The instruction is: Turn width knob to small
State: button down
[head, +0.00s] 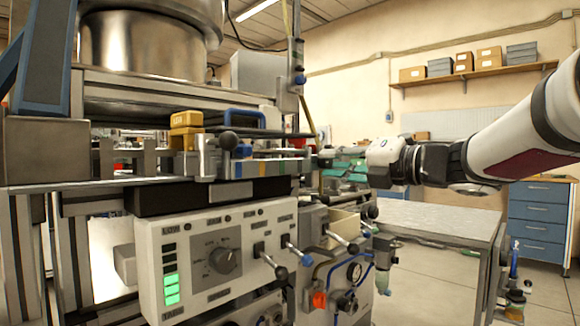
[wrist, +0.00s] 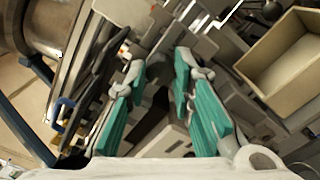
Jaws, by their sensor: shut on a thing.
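A black rotary knob (head: 222,260) sits on the grey dial plate of the white control panel (head: 150,262). Its lettering is too small to read, so I cannot tell whether it is the width knob. My gripper (head: 326,160) is above and to the right of this panel, at the machine's right end, apart from the rotary knob. In the wrist view, my gripper's (wrist: 158,68) two teal-padded fingers stand a little apart, closed on a small part between their tips. I cannot make out what that part is.
Levers with black ball ends (head: 280,272) stick out of the panel's front. An open beige bin (wrist: 280,52) is beside the fingers in the wrist view. A grey table (head: 440,220) stands to the right. Metal rails and a steel drum (head: 140,45) rise at the left.

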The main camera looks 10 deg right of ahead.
jog(key=shift+f, duration=0.2)
jog(key=c, duration=1.4)
grip_release()
jog(key=shift+r, duration=0.1)
jog(key=shift+o, duration=0.2)
jog(key=v, duration=1.2)
